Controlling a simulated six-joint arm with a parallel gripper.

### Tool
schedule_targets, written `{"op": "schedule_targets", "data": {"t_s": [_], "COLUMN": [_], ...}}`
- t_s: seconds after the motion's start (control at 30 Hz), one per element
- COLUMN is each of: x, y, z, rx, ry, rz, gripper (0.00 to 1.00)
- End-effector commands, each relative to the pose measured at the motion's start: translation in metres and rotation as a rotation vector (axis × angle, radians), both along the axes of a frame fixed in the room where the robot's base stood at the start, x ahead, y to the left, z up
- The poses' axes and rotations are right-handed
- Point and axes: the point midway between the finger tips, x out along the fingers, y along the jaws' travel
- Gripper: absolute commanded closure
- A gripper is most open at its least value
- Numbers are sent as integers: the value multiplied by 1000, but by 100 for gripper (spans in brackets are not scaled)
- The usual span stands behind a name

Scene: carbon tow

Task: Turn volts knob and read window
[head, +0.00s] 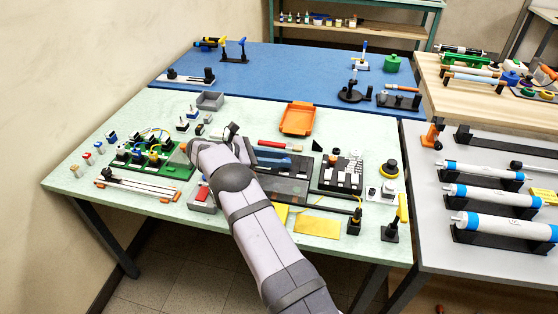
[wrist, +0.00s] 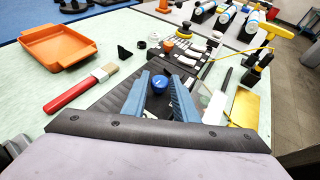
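A round blue knob (wrist: 159,83) shows in the wrist view, between the tips of my gripper's blue fingers. I take it for the volts knob; no lettering is legible. It stands at a dark panel (head: 284,188), which the head view shows under my gripper. My gripper (wrist: 164,80) is open, with a finger on each side of the knob; I cannot tell whether either touches it. In the head view my gripper (head: 297,156) reaches right across the panel, and the knob is hidden. A pale pane (wrist: 213,106) right of the fingers may be the window; no reading is legible.
An orange tray (wrist: 58,45) and a red-handled brush (wrist: 82,91) lie left of my fingers in the wrist view. A green circuit board (head: 155,160) is at left.

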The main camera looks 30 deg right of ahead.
Motion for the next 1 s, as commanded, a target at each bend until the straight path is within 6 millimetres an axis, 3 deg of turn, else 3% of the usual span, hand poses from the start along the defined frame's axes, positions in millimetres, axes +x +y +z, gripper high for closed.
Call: {"op": "schedule_targets", "data": {"t_s": [0.47, 1.0], "x": [2, 17], "y": [5, 60], "z": [1, 25], "rx": [2, 1], "ry": [-2, -3], "rz": [1, 0], "gripper": [59, 59]}}
